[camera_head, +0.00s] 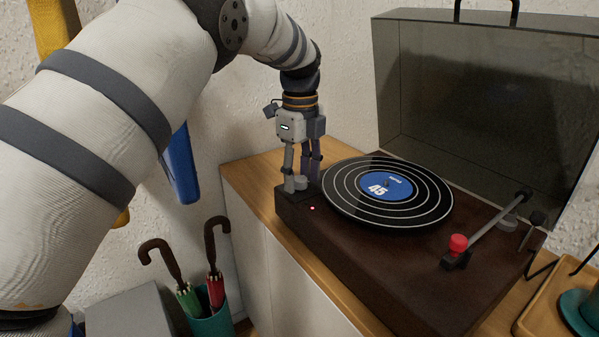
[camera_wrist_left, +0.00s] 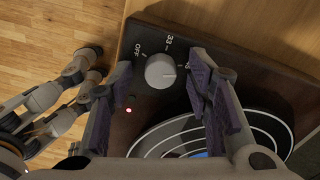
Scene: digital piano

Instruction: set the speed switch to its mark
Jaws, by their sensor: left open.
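The speed switch is a round grey knob (camera_wrist_left: 160,71) on the corner of the dark record player (camera_head: 400,262). In the left wrist view, printed marks OFF and 33 stand around it; a third mark at its right is partly hidden by a finger. A pale line on the knob seems to point right, towards that mark. My left gripper (camera_head: 299,182) points down over this corner. Its fingers are open, one on each side of the knob, with visible gaps in the wrist view. My right gripper is not identifiable.
A black record (camera_head: 340,199) with a blue "45" label lies close beside the gripper. A red light (camera_head: 312,208) glows near the knob. The tonearm (camera_head: 490,225) is at the right, and the raised dark lid (camera_head: 480,100) stands behind. Umbrellas stand in a holder (camera_head: 212,325) below left.

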